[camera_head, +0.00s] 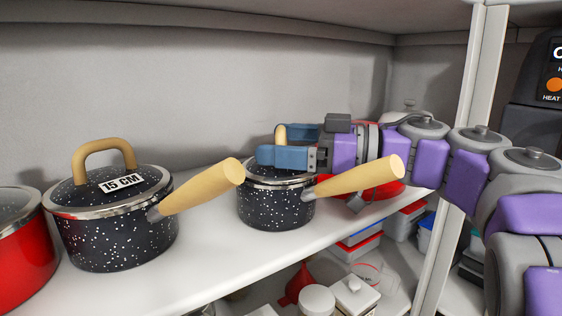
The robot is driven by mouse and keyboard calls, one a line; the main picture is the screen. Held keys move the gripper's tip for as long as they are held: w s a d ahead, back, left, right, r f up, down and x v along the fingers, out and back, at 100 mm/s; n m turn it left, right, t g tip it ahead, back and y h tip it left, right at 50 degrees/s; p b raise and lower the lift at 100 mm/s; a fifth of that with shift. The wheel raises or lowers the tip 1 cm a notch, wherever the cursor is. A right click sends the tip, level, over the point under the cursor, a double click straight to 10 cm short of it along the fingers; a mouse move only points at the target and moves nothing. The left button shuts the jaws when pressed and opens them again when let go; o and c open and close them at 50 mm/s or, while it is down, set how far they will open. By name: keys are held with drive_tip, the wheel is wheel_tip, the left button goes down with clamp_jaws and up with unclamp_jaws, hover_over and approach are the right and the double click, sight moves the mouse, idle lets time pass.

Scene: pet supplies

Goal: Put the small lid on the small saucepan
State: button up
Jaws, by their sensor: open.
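The small saucepan (275,209), black with white speckles and a wooden handle (362,176), stands on the white shelf. The small lid (256,174) shows as a dark, silver-rimmed edge at the pan's top and appears to rest on its rim; how exactly it seats is partly hidden. Its tan grip (281,135) rises behind the near finger. My gripper (279,145) reaches in from the right, just above the lid, its blue fingers open on either side of the grip. I cannot tell whether they touch it.
A larger speckled saucepan (112,226) with a lid labelled 15 CM stands left, its handle pointing towards the small pan. A red pot (20,250) is at far left. A shelf post (466,140) stands right. Boxes and containers fill the level below.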

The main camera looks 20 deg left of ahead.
drive_tip(key=shift+a, duration=0.2)
drive_tip(key=shift+c, duration=0.7)
drive_tip(key=shift+d, duration=0.55)
drive_tip(key=c, duration=0.6)
drive_tip(key=shift+a, duration=0.1)
drive_tip(key=c, duration=0.4)
drive_tip(key=shift+a, duration=0.15)
